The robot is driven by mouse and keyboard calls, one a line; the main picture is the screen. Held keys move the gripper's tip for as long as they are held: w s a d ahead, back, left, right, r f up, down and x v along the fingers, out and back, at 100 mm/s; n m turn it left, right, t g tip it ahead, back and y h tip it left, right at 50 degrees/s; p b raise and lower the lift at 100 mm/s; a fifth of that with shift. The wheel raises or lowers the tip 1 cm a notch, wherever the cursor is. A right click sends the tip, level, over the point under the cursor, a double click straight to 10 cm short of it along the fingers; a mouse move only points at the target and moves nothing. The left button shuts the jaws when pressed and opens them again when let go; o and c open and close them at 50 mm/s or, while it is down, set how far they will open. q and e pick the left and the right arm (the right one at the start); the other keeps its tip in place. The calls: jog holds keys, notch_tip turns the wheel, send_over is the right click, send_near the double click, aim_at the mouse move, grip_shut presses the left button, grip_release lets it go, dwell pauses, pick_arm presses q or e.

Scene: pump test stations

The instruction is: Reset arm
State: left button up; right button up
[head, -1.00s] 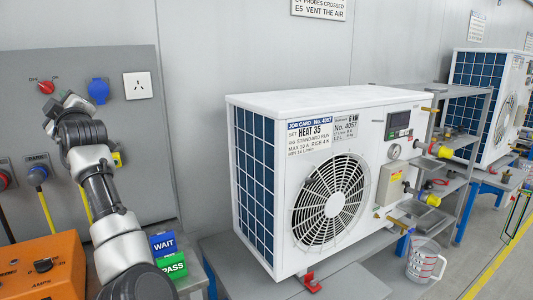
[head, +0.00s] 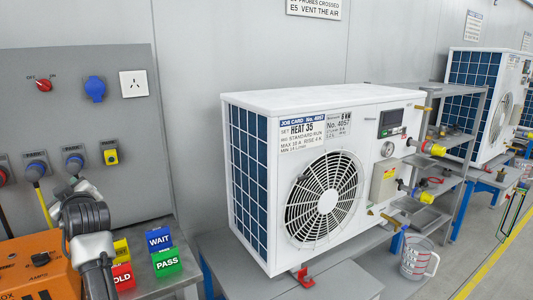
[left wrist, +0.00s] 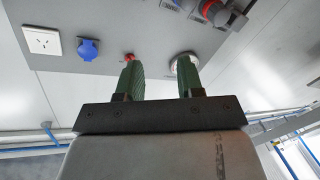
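My left arm rises from the bottom left of the head view, in front of the grey wall panel (head: 115,120). Its gripper (head: 76,186) is small and partly hidden behind the wrist there. In the left wrist view my left gripper (left wrist: 159,78) shows two green fingers held well apart with nothing between them. Beyond the fingertips are the panel's red knob (left wrist: 128,57) and a pale round fitting (left wrist: 183,60) partly covered by a finger. The red knob also shows at the panel's upper left in the head view (head: 43,85). My right gripper is not in view.
An orange box (head: 35,265) stands beside my left arm. Blue WAIT (head: 159,239), green PASS (head: 166,262), red (head: 123,276) and yellow (head: 121,249) blocks sit close to its right. A white outdoor unit (head: 300,180) fills the middle; a measuring jug (head: 416,258) stands right.

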pick_arm(q)
jog(key=s+d+f+m+g+h, duration=0.1)
jog(key=s+d+f+m+h, duration=0.15)
jog(key=s+d+f, duration=0.4)
jog(key=s+d+f+m+g+h, duration=0.15)
jog(key=s+f+m, duration=0.25)
jog(key=f, duration=0.6)
jog(key=s+d+f+m+h, duration=0.3)
jog(key=s+f, duration=0.2)
jog(key=f, duration=0.3)
jog(key=s+d+f+m+g+h, duration=0.35)
jog(key=s+d, duration=0.35)
jog(key=s, duration=0.5)
jog(key=s+d+f+m+g+h, duration=0.4)
jog(key=s+d, duration=0.3)
jog(key=s, duration=0.5)
notch_tip(320, 180, down, 26)
jog(key=y, duration=0.1)
jog(key=s+a+f+g+p, duration=0.1)
jog(key=s+a+f, duration=0.2)
jog(key=s+f, duration=1.2)
jog(key=shift+s+f, duration=0.3)
jog(key=shift+s, duration=0.5)
